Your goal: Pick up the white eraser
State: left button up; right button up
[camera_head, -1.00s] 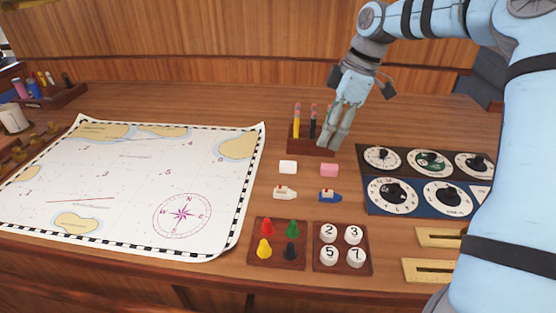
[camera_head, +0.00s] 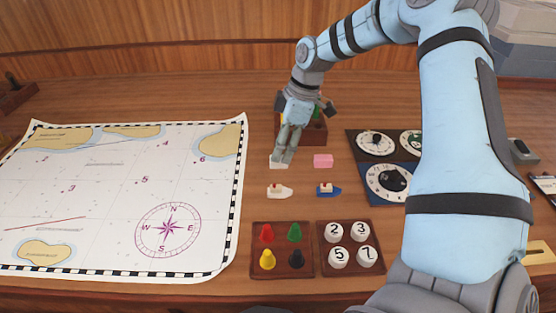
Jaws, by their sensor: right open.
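The white eraser (camera_head: 276,162) lies on the wooden desk, left of a pink eraser (camera_head: 323,161). My right gripper (camera_head: 282,158) comes down from above with its fingertips at the white eraser and covers part of it. The fingers are open. I cannot tell whether they touch the eraser. My left gripper is not in view.
A white toy boat (camera_head: 279,191) and a blue one (camera_head: 328,189) lie just in front. Behind the gripper stands a wooden pencil holder (camera_head: 316,132). A chart (camera_head: 110,205) covers the left; dial panels (camera_head: 356,150) stand right. Peg tray (camera_head: 282,271) and number tray (camera_head: 350,274) lie nearest.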

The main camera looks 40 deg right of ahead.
jog(key=x, duration=0.3)
jog(key=shift+s+f, duration=0.1)
jog(key=shift+s, duration=0.05)
jog(key=shift+c, duration=0.7)
grip_shut()
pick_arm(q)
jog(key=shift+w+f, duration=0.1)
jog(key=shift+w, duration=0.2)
